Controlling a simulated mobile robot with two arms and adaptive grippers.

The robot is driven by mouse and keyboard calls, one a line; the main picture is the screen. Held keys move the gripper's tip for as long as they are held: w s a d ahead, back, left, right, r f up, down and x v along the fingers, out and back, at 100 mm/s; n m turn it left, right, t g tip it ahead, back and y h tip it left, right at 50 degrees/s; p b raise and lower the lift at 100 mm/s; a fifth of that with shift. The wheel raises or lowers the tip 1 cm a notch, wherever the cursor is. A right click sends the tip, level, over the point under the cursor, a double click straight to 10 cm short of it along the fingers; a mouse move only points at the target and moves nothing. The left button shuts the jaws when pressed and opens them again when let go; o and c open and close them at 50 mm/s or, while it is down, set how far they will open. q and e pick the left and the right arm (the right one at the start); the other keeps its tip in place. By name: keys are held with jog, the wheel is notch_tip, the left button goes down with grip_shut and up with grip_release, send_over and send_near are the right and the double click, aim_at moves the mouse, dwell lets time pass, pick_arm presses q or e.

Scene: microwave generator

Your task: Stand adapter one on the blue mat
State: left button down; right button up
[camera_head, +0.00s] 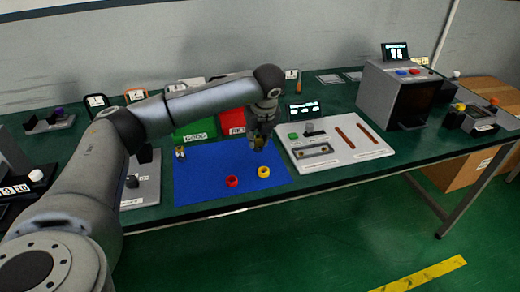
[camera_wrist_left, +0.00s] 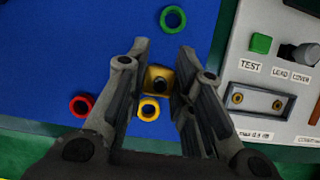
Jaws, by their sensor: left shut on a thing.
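My left gripper (camera_head: 259,140) is over the right part of the blue mat (camera_head: 207,195), pointing down. Its fingers (camera_wrist_left: 158,88) are shut on a small gold adapter with a dark round centre (camera_wrist_left: 158,79). In the head view the fingers mostly hide this adapter. I cannot read a number on it, nor tell whether its underside touches the mat. Another small gold-and-light piece (camera_head: 180,152) stands at the mat's far left. My right gripper is not in view.
A red ring (camera_head: 232,181) and a yellow ring (camera_head: 263,171) lie on the mat's near part; a green ring (camera_wrist_left: 172,18) shows in the wrist view. The white test panel (camera_head: 345,155) borders the mat's right side. The mat's left middle is clear.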

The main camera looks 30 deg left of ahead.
aim_at(260, 145)
pick_arm(q)
jog(key=shift+w+f, duration=0.3)
jog(key=shift+f, duration=0.1)
jog(key=shift+w+f+b, duration=0.2)
jog(key=shift+f+b, duration=0.65)
jog(key=shift+f, duration=0.9)
jog(key=shift+f, duration=0.1)
jog(key=c, duration=1.3)
grip_release()
jog(key=shift+o, duration=0.2)
jog(key=shift+d+r, duration=0.1)
jog(key=shift+r, duration=0.15)
jog(key=v, duration=1.1)
jog(key=shift+s+d+r+b, duration=0.15)
jog(key=shift+s+r+b, duration=0.05)
jog(key=shift+r+b, duration=0.2)
